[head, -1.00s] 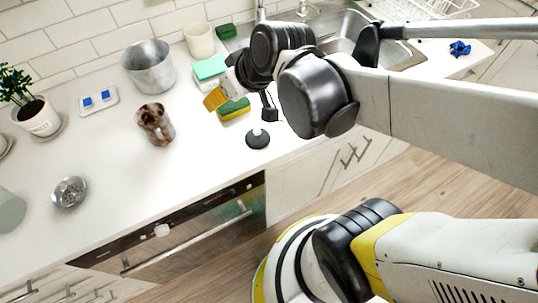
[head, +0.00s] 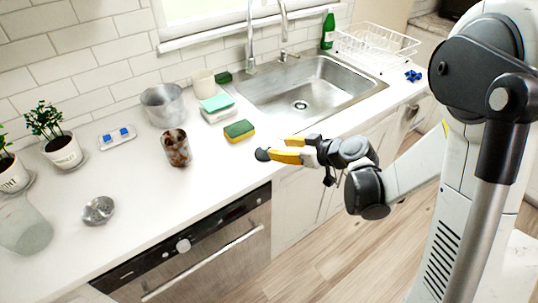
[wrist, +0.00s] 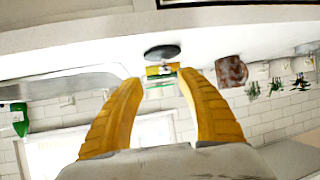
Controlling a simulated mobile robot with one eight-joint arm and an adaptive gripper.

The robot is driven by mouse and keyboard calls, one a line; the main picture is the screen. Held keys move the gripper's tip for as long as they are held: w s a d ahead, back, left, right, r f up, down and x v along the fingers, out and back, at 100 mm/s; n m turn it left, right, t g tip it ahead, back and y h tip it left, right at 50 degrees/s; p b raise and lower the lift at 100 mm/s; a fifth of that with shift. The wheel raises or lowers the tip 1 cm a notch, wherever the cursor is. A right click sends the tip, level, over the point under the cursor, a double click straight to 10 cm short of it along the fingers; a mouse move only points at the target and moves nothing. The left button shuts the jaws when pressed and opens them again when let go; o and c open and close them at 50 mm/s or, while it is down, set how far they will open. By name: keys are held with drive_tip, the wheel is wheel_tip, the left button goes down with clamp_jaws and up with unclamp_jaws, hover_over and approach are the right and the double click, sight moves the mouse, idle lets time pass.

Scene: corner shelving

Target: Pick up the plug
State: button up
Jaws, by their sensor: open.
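The plug (head: 262,155) is a small dark disc at the front edge of the white counter, partly hidden behind my fingertips in the head view. In the wrist view, which is upside down, the plug (wrist: 162,52) shows as a dark disc ahead of and between my fingertips, apart from them. My gripper (head: 279,148) has yellow fingers and points left at the plug, low by the counter's edge. In the wrist view my gripper (wrist: 160,78) is open, with nothing between the fingers.
A yellow-green sponge (head: 239,131) lies just behind the plug. A brown-stained glass (head: 176,149) stands to its left, and a sink (head: 310,92) lies behind right. A metal pot (head: 166,105) is farther back. The counter (head: 215,172) left of the plug is clear.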

sight(266, 147)
drive_tip(key=x, duration=0.2)
drive_tip(key=b+x, duration=0.1)
drive_tip(key=x, duration=0.1)
drive_tip(key=b+x, duration=0.1)
drive_tip(key=x, duration=0.2)
drive_tip(key=shift+s+a+r, duration=0.15)
drive_tip(key=shift+s+a, duration=0.1)
drive_tip(key=shift+a, duration=0.15)
drive_tip(key=shift+r, duration=0.15)
clamp_jaws()
